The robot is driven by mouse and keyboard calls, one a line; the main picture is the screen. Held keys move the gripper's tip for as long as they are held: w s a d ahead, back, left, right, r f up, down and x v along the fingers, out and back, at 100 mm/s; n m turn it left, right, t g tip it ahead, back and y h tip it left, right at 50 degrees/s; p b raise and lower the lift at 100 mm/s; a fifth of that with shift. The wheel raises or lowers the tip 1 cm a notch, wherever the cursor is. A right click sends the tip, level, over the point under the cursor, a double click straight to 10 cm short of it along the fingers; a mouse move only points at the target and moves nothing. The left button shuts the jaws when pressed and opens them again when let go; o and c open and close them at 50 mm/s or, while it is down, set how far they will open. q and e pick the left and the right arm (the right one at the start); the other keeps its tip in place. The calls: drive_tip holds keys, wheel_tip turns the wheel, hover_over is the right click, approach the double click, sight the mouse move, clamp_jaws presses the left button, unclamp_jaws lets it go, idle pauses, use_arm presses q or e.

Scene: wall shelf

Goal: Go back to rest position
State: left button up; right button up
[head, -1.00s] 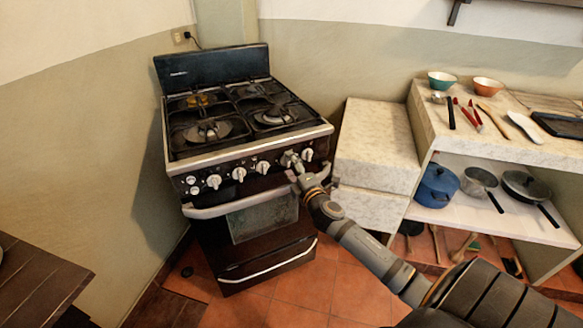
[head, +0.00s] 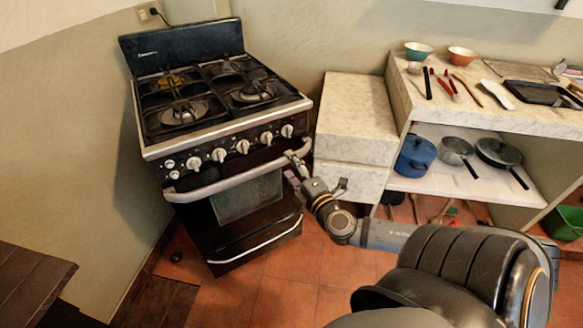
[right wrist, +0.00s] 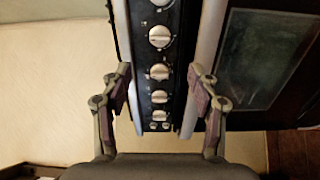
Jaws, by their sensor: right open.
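My right gripper (head: 292,171) is open and empty in front of the right end of the stove's oven handle. In the right wrist view its two fingers (right wrist: 158,98) stand apart, with the stove's control panel (right wrist: 159,60) and its knobs showing between them. The stove (head: 228,125) has a black top with several burners and a row of pale knobs (head: 243,146) along the front. I cannot tell from the views whether a fingertip touches the handle (head: 235,184). My left gripper is not in view.
A stone counter (head: 352,117) stands right of the stove. A shelf unit (head: 425,110) further right bears bowls, utensils and a dark tray (head: 535,93), with a blue pot (head: 415,156) and pans below. A dark wooden table edge (head: 35,270) is at lower left. Tiled floor is open in front.

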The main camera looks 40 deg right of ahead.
idle(0.3)
drive_tip(key=s+d+f+m+g+h, duration=0.25)
drive_tip(key=d+f, duration=0.35)
drive_tip(key=f, duration=0.5)
drive_tip(key=s+d+f+m+g+h, duration=0.1)
drive_tip(key=s+d+f+m+g, duration=0.25)
drive_tip(key=d+f, duration=0.55)
drive_tip(key=s+a+f+m+g, duration=0.1)
drive_tip(key=s+f+m+g, duration=0.4)
drive_tip(key=f, duration=0.9)
drive_tip(key=s+a+f+m+g+y, duration=0.1)
drive_tip(key=s+a+f+g, duration=0.1)
drive_tip(key=s+a+f, duration=0.4)
drive_tip(key=s+a+f+m+g+y, duration=0.1)
drive_tip(key=s+a+f+y, duration=0.1)
drive_tip(key=s+f, duration=0.6)
drive_tip(key=s+a+f+m+g+y, duration=0.1)
drive_tip(key=s+a+f, duration=0.3)
drive_tip(key=s+a, duration=0.15)
drive_tip(key=s+a+f+m+g+y, duration=0.1)
drive_tip(key=s+a+f+m, duration=0.1)
drive_tip(key=s+a+f, duration=0.4)
wheel_tip(320, 180, up, 15)
drive_tip(key=a+p, duration=0.1)
drive_tip(key=p, duration=1.3)
drive_tip(key=shift+s+a+g, duration=0.3)
drive_tip(key=shift+f+y, duration=0.1)
drive_tip(key=shift+y, duration=0.15)
